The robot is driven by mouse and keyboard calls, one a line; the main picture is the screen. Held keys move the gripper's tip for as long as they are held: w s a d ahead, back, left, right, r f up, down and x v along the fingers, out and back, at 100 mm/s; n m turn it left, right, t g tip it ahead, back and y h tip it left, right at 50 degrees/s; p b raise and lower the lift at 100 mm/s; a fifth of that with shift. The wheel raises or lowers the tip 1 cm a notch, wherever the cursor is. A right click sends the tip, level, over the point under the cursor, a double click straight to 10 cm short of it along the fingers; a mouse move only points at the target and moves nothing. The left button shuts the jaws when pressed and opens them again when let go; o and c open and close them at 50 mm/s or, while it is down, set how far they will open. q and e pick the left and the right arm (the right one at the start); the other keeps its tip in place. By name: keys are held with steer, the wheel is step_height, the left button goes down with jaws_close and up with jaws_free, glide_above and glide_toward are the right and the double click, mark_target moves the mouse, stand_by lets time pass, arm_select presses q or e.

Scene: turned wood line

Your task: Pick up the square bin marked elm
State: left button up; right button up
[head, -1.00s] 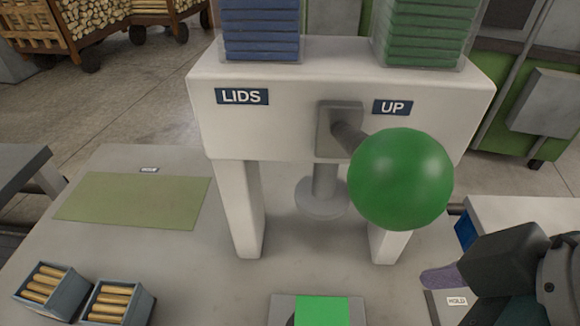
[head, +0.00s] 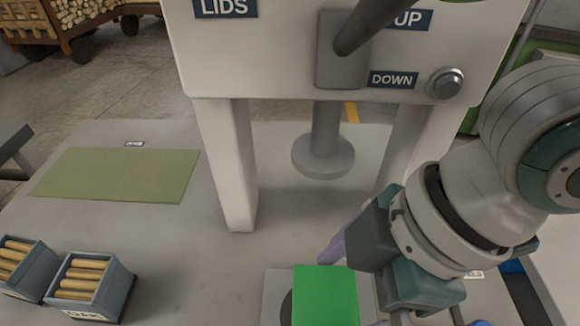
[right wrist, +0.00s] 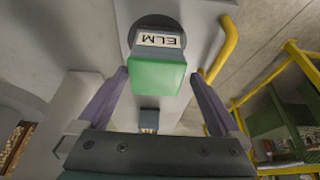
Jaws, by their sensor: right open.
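The elm bin (right wrist: 160,41) shows its ELM label upside down in the right wrist view. Its bright green top (right wrist: 158,77) faces the camera, and this top also shows in the head view (head: 322,296) at the bottom centre. The bin sits on a grey plate (head: 277,290) in front of the white press. My right gripper (head: 352,284) is open, its purple fingers spread on either side of the green top; in the right wrist view (right wrist: 160,74) the bin appears between the fingertips. I cannot tell whether they touch it. My left gripper is not in view.
The white press frame (head: 222,165) stands behind, its round grey foot (head: 323,155) hanging between the legs and a lever rod (head: 368,25) in front. Two blue-grey bins of wooden rods (head: 93,285) stand at left. A green mat (head: 115,175) lies empty.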

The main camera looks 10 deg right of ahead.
steer(key=shift+w+b+x, duration=0.2)
steer(key=shift+b+x, duration=0.2)
steer(key=shift+x, duration=2.35)
